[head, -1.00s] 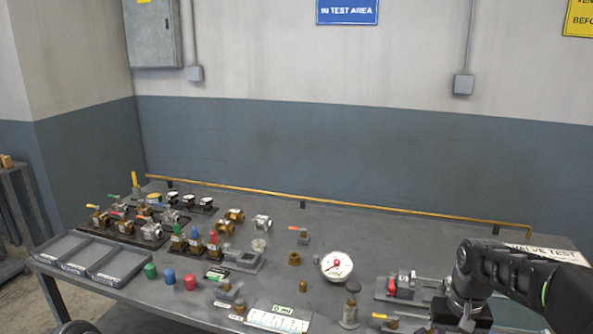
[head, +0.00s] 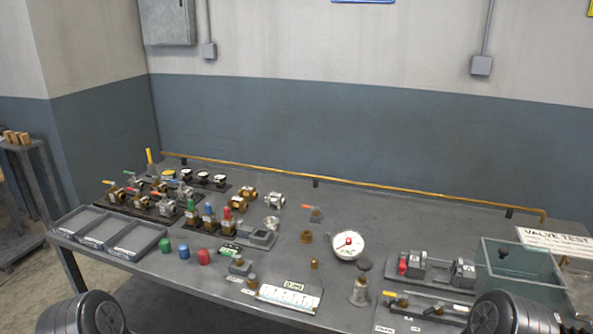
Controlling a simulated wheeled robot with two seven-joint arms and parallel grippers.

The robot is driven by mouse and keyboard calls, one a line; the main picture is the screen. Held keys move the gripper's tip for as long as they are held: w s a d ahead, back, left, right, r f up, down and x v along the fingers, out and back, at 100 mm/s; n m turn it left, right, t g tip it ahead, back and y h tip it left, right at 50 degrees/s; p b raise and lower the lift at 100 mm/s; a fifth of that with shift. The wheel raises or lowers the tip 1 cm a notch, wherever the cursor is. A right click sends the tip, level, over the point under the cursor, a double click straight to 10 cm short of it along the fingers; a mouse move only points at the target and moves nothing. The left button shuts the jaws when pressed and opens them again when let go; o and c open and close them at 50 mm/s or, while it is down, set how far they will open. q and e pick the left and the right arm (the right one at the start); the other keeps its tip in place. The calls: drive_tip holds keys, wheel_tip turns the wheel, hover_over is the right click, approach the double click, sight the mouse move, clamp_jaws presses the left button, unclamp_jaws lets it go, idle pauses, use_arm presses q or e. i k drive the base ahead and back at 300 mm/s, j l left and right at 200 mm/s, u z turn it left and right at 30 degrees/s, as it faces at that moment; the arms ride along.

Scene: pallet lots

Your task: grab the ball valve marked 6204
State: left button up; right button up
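Several small valves with coloured lever handles stand in rows on a dark rack (head: 172,214) at the table's left; their bodies are brass or grey. A lone valve with an orange handle (head: 315,213) lies on the table behind the gauge. A yellow-handled piece (head: 398,300) sits in a fixture at the front right. Brass and grey valve bodies without visible levers (head: 247,193) lie right of the rack. Any number such as 6204 is too small to read, so I cannot tell which valve bears it. Neither gripper shows; only dark rounded parts of my arms appear at the bottom corners.
Grey trays (head: 136,240) line the front left edge. Green, blue and red caps (head: 204,257), a white dial gauge (head: 348,244), a clamp fixture (head: 437,271) and a transparent bin (head: 519,263) occupy the table. A brass rail (head: 370,191) runs along the back. The back middle is mostly clear.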

sight(116, 195)
drive_tip(key=z, duration=0.25)
drive_tip(key=j+z, duration=0.4)
drive_tip(key=j, duration=0.2)
drive_tip(key=k+j+z, duration=0.15)
drive_tip(key=j+z, duration=0.25)
drive_tip(key=j, duration=0.2)
drive_tip(key=k+j, duration=0.1)
drive_tip(key=j, duration=0.3)
drive_tip(key=k+j, duration=0.1)
drive_tip(key=j, duration=0.25)
drive_tip(key=k+j+z, duration=0.1)
drive_tip(key=j, duration=0.3)
drive_tip(key=k+j, duration=0.1)
drive_tip(key=j, duration=0.25)
drive_tip(key=k+j, duration=0.1)
drive_tip(key=j, duration=0.3)
drive_tip(key=k+j+z, duration=0.1)
drive_tip(key=j, duration=0.25)
